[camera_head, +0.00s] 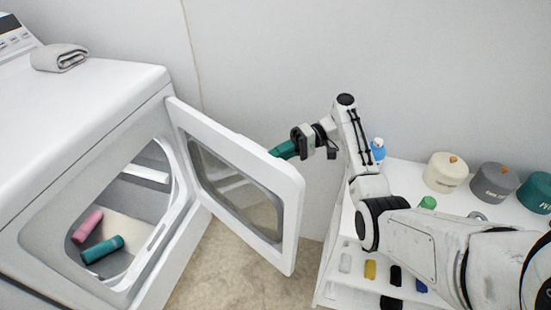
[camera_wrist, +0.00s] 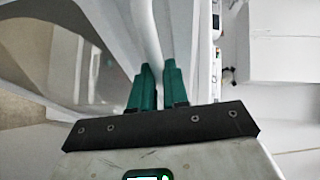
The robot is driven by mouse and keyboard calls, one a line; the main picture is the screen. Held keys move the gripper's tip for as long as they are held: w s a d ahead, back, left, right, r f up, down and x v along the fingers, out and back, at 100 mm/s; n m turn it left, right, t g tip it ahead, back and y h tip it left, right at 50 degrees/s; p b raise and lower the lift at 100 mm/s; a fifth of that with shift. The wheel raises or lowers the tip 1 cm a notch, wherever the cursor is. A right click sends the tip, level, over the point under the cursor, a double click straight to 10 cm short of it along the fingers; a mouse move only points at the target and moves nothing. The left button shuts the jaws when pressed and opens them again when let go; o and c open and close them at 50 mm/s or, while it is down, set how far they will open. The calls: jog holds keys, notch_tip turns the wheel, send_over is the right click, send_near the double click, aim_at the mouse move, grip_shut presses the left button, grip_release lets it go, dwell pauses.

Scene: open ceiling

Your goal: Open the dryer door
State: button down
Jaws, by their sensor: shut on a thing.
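The white dryer (camera_head: 75,95) stands on the left. Its door (camera_head: 289,195) with a dark window is swung wide open, showing the drum opening. My gripper (camera_head: 274,152) is at the top edge of the door, on its far side. Its teal fingers are close together on the door's rim, though the door partly hides their tips. In the wrist view my gripper's fingers (camera_wrist: 158,70) show a narrow gap, with the white door rim (camera_wrist: 149,38) running up from between them.
A pink roll (camera_head: 87,227) and a teal roll (camera_head: 102,249) lie inside the dryer. A folded grey cloth (camera_head: 60,57) lies on top. A white shelf (camera_head: 404,176) with canisters and bottles stands at the right, under my arm. Floor shows between dryer and shelf.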

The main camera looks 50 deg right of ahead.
jog(key=shift+w+d+g, duration=0.1)
jog(key=shift+d+g, duration=0.2)
jog(key=shift+d, duration=0.6)
jog(key=c, duration=1.4)
grip_release()
